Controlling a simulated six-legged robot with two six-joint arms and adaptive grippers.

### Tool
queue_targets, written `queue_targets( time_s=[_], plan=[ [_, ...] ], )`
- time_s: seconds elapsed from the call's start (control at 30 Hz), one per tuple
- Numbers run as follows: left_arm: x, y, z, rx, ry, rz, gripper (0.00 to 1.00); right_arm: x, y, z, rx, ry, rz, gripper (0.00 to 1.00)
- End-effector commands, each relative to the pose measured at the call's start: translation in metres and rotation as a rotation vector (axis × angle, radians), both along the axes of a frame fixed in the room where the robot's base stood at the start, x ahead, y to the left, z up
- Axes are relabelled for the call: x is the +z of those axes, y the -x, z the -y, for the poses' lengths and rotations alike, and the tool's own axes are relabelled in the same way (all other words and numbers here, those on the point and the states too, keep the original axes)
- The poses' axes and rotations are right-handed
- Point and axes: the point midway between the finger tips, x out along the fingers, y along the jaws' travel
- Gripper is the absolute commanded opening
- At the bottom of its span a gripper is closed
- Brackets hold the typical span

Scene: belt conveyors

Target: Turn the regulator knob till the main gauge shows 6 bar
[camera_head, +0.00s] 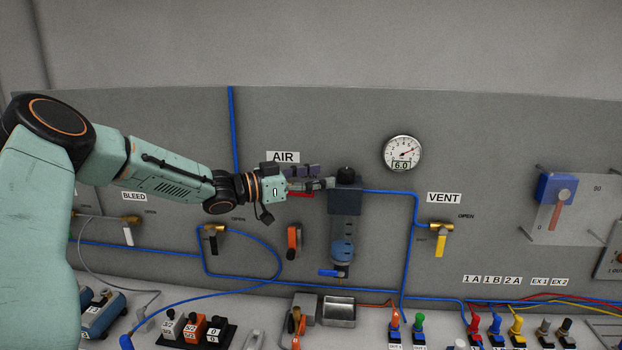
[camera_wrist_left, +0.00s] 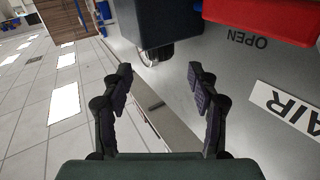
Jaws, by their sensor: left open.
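The regulator (camera_head: 345,201) is a dark unit on the grey panel with a clear bowl below, and its black knob (camera_head: 346,171) is on top. The main gauge (camera_head: 402,153) is a round white dial up and right of it; its digital window reads 6.0. My left gripper (camera_head: 324,178) is just left of the knob, with its fingers reaching right. In the left wrist view, the open fingers (camera_wrist_left: 160,88) have a clear gap with nothing between them. The dark regulator block (camera_wrist_left: 155,20) lies beyond them. I cannot tell whether a fingertip touches it. My right gripper is not in view.
A red handle (camera_head: 300,195) lies behind my gripper under the AIR sign (camera_head: 283,157). An orange lever (camera_head: 294,241) is below. Blue hoses run to the BLEED and VENT valves (camera_head: 440,227). Several coloured connectors stand on the bench at lower right.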

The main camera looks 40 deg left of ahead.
Motion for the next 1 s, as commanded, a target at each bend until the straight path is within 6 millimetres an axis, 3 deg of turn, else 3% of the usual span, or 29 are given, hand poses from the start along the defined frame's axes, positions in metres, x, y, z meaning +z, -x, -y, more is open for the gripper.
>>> queue_targets(
  time_s=[0.3,1.0],
  plan=[
    [0.0,0.014,-0.006,0.0,0.002,0.001,0.6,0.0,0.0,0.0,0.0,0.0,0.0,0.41],
    [-0.001,0.014,-0.007,0.0,0.0,0.001,0.6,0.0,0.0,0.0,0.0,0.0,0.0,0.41]
  ],
)
